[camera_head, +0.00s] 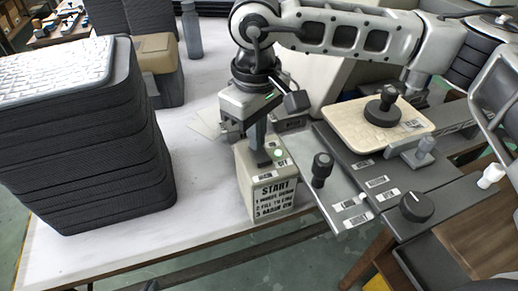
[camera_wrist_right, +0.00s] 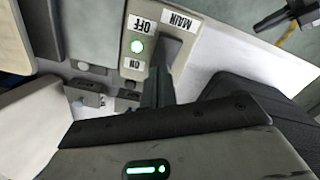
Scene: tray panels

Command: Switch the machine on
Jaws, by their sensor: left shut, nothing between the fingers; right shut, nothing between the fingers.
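The control box (camera_head: 254,185) stands at the table's front edge, its face printed "START" with several lines below. Its top also shows in the right wrist view (camera_wrist_right: 127,40), with labels MAIN, OFF and ON upside down there. My right gripper (camera_head: 260,160) points down with shut fingers at the box top, beside the light. In the wrist view its fingers (camera_wrist_right: 158,88) cover much of the switch area, so the switch's position cannot be told. My left gripper is out of view.
A tall stack of dark trays (camera_head: 105,150) stands left of the box. Right of it are a black-knobbed lever (camera_head: 322,168), a black dial (camera_head: 416,207) and a beige panel (camera_head: 350,117) with a black handle (camera_head: 383,105). White table (camera_head: 150,235) is bare in front.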

